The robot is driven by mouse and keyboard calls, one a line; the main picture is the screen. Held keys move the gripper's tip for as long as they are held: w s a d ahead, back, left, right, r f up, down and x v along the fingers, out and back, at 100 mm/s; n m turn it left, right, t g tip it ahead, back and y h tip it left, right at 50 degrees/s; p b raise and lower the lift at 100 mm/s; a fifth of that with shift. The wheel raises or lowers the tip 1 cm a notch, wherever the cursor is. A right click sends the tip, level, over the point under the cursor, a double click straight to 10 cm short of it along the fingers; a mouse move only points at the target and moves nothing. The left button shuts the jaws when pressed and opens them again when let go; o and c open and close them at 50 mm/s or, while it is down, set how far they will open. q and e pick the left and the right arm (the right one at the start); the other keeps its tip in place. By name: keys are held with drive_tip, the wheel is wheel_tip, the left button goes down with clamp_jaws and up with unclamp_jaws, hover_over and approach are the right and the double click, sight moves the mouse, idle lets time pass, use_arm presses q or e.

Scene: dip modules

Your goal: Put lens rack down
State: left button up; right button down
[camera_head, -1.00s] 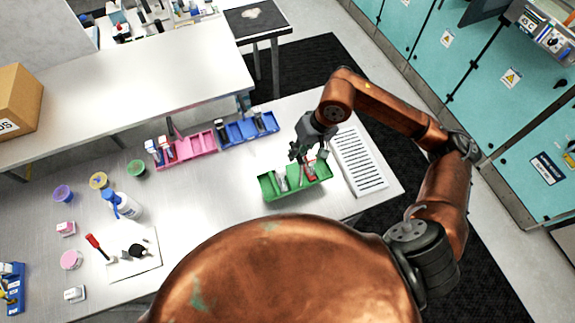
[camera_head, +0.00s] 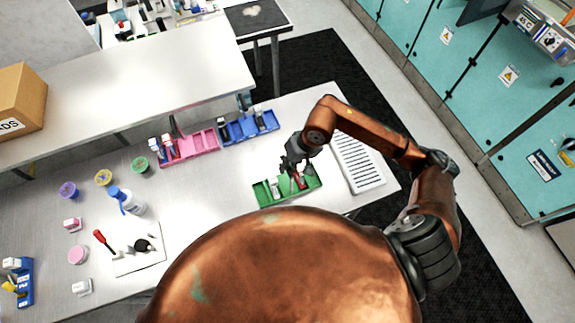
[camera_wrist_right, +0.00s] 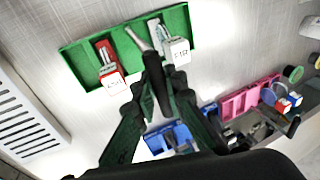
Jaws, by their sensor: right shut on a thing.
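The green lens rack (camera_head: 265,198) is a long tray with compartments at the right part of the table. In the right wrist view the green rack (camera_wrist_right: 85,58) holds a red-labelled module (camera_wrist_right: 111,72) and a white-labelled module (camera_wrist_right: 178,52), with a slim grey piece between them. My right gripper (camera_head: 290,174) is over the rack's middle. My left gripper is not in view.
A white slotted grate (camera_head: 358,162) lies right of the green rack. A pink rack (camera_head: 190,148) and a blue rack (camera_head: 249,127) stand behind it. A bottle (camera_head: 130,202) and small pots stand left. Bare tabletop (camera_head: 215,195) lies left of the green rack.

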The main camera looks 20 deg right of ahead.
drive_tip(key=c, duration=2.4)
unclamp_jaws()
drive_tip(key=shift+f, duration=0.1)
drive_tip(key=o, duration=0.4)
drive_tip(key=shift+o, duration=0.2)
